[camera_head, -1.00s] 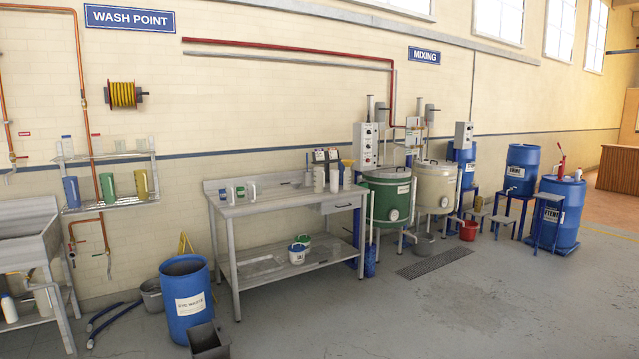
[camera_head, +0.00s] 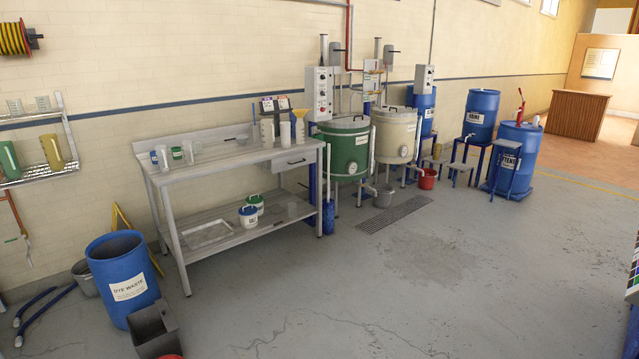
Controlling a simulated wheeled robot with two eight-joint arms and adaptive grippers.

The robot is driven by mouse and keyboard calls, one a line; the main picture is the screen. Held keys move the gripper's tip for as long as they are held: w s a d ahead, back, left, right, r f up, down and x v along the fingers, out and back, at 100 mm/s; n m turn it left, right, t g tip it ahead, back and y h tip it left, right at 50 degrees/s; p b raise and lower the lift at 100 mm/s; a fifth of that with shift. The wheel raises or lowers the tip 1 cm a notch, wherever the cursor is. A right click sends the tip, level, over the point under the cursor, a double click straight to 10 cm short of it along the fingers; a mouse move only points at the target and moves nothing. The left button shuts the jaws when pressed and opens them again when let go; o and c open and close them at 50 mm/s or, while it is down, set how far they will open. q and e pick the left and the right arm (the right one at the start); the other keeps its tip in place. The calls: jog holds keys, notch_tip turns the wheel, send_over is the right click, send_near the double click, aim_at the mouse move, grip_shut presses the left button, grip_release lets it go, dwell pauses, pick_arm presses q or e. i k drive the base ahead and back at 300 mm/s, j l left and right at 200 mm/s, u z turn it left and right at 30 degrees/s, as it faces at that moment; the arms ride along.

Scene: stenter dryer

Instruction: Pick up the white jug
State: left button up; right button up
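Several pale containers stand at the back right of the steel workbench (camera_head: 215,164). One is a white jug-like container (camera_head: 267,132), beside a white cylinder (camera_head: 285,133) and another pale vessel near a yellow funnel (camera_head: 299,114). They are small, so I cannot tell for certain which is the white jug. Small cups and a green-labelled container (camera_head: 177,153) stand at the bench's left. Neither of my grippers is in view.
A blue dye waste drum (camera_head: 121,285) and a grey bin (camera_head: 155,332) stand left of the bench. Green (camera_head: 345,152) and cream (camera_head: 396,135) mixing vats stand to its right. A floor grate (camera_head: 394,213) lies before them. The floor in front is mostly clear.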

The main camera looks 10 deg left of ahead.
aim_at(266, 126)
jog(key=i+u, duration=0.25)
jog(key=i, duration=2.5)
